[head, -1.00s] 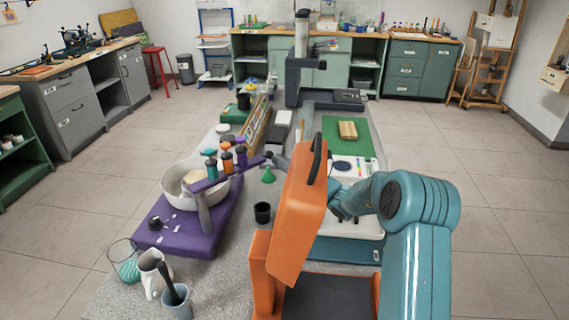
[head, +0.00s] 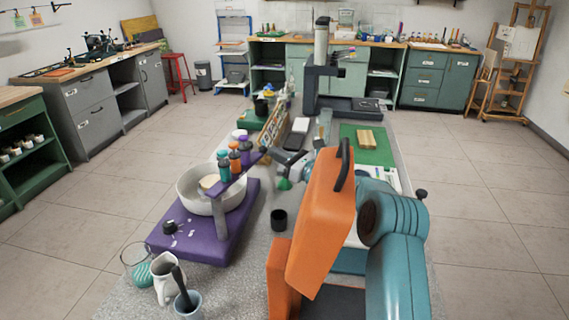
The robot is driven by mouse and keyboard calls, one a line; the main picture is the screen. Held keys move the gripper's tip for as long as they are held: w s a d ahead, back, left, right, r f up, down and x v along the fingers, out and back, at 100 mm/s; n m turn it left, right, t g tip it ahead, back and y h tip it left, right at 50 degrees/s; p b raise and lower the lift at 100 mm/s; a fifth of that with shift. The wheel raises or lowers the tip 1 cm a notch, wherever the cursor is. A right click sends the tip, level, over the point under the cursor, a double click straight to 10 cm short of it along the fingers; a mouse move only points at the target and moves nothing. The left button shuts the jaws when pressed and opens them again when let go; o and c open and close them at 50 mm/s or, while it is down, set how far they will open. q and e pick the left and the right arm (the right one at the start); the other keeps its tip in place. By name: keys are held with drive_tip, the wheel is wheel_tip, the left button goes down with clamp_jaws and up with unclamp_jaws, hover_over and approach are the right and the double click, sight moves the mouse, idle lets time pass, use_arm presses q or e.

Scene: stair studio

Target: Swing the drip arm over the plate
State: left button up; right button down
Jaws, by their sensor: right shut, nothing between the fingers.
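The purple drip arm (head: 241,175) stands on a post on a purple base (head: 235,241). It carries several small bottles with teal, orange and purple bodies (head: 235,160). It reaches over the right side of a white bowl (head: 197,203). A pale beige round piece (head: 208,182), perhaps the plate, shows inside the bowl, left of the arm. My right gripper (head: 271,158) is shut and empty at the far right end of the drip arm. I cannot tell whether it touches the arm. An orange lid partly hides my right arm. My left gripper is not in view.
The raised orange lid (head: 322,215) stands close beside my right arm. A black cup (head: 278,220) stands right of the purple base. A green cone (head: 284,184) is just below my gripper. A white jug (head: 166,277) and a glass (head: 138,264) stand at the front left.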

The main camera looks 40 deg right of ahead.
drive_tip(key=f+x, duration=0.1)
drive_tip(key=x, duration=0.6)
drive_tip(key=shift+w+a, duration=0.25)
drive_tip(key=shift+a, duration=0.2)
drive_tip(key=shift+s+f, duration=0.1)
drive_tip(key=b+v, duration=0.3)
drive_tip(key=v, duration=1.3)
drive_tip(key=shift+s+f, duration=0.1)
drive_tip(key=shift+s, duration=0.1)
